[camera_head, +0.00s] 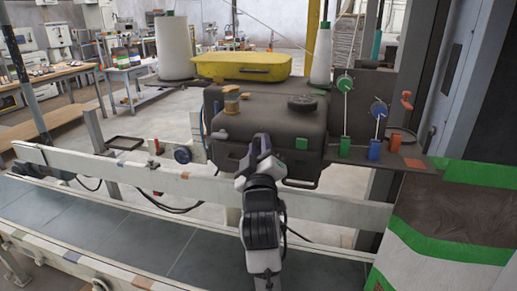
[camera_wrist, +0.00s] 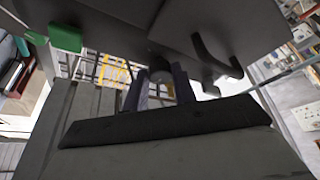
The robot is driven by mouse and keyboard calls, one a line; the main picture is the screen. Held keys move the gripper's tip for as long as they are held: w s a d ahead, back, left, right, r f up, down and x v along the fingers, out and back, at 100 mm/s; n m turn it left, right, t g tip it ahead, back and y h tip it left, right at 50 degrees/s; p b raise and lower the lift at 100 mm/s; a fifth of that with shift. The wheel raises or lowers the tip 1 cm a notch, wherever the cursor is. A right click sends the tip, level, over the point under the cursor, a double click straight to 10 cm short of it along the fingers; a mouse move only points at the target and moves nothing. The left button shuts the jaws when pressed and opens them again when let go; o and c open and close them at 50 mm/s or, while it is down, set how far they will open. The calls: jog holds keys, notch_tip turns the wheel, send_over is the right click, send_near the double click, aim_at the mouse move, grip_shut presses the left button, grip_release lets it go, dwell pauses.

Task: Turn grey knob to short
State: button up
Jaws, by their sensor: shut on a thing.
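The bagger machine (camera_head: 285,125) is a dark grey-brown box behind the white rail. My gripper (camera_head: 258,158) is up against its lower front face. In the wrist view, my gripper (camera_wrist: 160,88) has its two fingers on either side of a small dark grey knob (camera_wrist: 160,76) under the machine's dark body. The fingers are closed on the knob. In the head view my gripper hides the knob. No "short" mark or pointer on the knob can be read in either view.
A green block (camera_head: 302,143) sits on the machine's front, right of my gripper. A dark hooked handle (camera_wrist: 217,58) hangs near the fingers. The white rail (camera_head: 330,205) and conveyor (camera_head: 150,240) lie in front.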

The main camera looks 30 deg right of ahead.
jog(key=shift+d+r+n+y+b, duration=0.1)
jog(key=shift+n+y+b, duration=0.45)
jog(key=shift+n, duration=1.35)
jog(key=shift+y, duration=0.35)
jog(key=o, duration=1)
jog(key=b+v, duration=0.6)
jog(key=v, duration=0.3)
jog(key=shift+f+n, duration=0.3)
